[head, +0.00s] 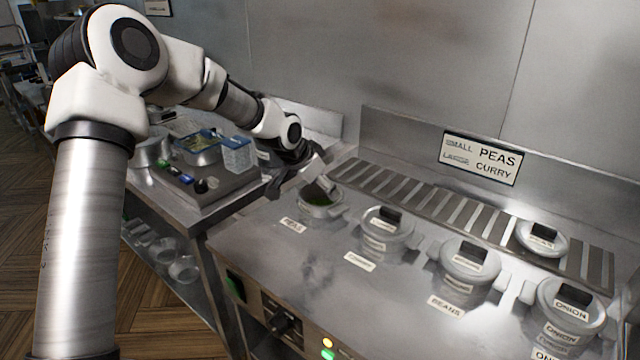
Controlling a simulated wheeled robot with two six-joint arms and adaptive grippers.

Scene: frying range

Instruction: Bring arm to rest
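My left arm comes in from the left and reaches over the range. I cannot tell whether the right finger touches the pot rim. My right gripper is not in view.
Lidded pots (387,236), (469,268), (570,309) stand in a row on the range. A loose lid (541,240) lies on the slatted rack (460,212) behind. A side counter (195,207) with containers stands left. A peas and curry sign (481,159) is on the back panel.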

